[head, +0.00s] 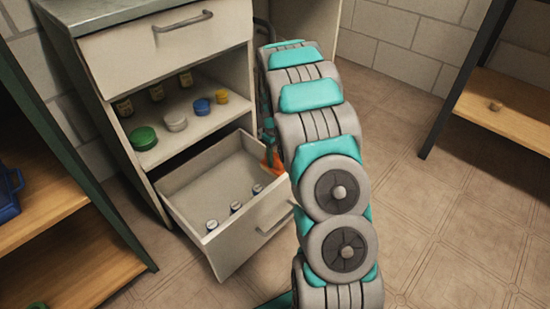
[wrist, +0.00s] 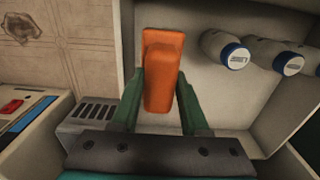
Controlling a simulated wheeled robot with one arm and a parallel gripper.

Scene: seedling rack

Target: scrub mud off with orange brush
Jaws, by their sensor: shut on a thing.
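The orange brush (wrist: 163,70) stands between the two green fingers of my gripper (wrist: 162,98) in the wrist view. My gripper is shut on it, over or inside the open drawer. In the head view a small part of the orange brush (head: 272,162) shows at the drawer's right side; my arm hides most of the gripper there. The brush's bristles are not visible. A brown-grey patch with a dark outline (wrist: 20,27) lies on the tiled surface at the wrist view's upper left; I cannot tell if it is mud.
The open drawer (head: 246,236) holds several small bottles with blue caps (wrist: 236,54). Above it, a cabinet shelf (head: 187,117) carries jars and coloured lids. The floor at right is clear.

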